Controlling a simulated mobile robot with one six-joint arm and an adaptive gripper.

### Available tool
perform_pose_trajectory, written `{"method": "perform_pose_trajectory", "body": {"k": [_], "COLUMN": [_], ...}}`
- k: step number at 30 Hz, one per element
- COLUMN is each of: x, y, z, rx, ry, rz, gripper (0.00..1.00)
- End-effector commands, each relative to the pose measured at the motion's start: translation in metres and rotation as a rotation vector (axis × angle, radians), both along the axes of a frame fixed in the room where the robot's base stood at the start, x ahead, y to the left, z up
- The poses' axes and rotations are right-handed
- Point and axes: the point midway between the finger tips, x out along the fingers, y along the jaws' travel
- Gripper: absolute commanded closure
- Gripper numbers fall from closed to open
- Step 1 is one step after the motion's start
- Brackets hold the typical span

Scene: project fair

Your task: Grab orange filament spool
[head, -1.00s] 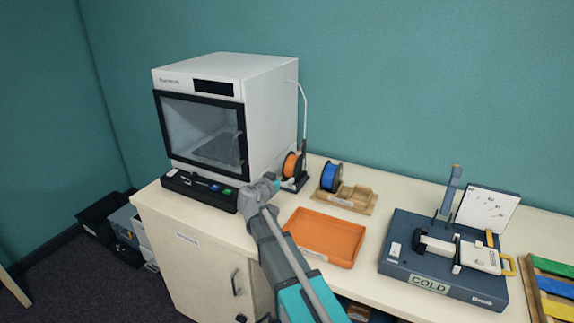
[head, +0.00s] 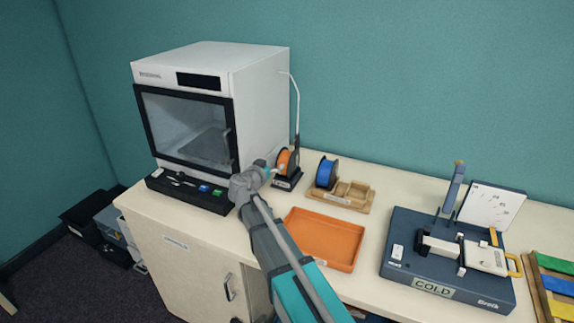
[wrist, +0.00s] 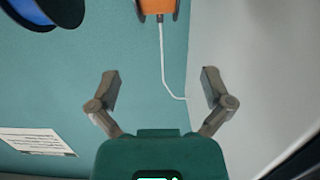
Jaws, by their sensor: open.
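The orange filament spool (head: 284,162) stands upright on a small dark stand beside the white printer. It shows in part at the top of the wrist view (wrist: 157,7), a white filament running from it. My gripper (wrist: 161,88) is open and empty, its two fingers spread apart. The spool lies beyond the fingers, roughly in line with the gap. In the head view my arm's wrist hides most of the gripper, just left of and in front of the spool.
The white printer (head: 262,110) is close on the left. An orange tray (head: 325,240) lies in front, and a blue COLD device (head: 405,265) stands further right.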

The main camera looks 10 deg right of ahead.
Motion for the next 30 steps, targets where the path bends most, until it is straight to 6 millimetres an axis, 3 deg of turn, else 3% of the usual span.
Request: {"method": "perform_pose_trajectory", "body": {"k": [18,30], "x": [0.062,0.068], "y": [-0.038,-0.043], "z": [-0.012,-0.013], "rx": [0.0,0.0], "ry": [0.0,0.0], "rz": [0.004,0.005], "gripper": [0.0,0.0]}}
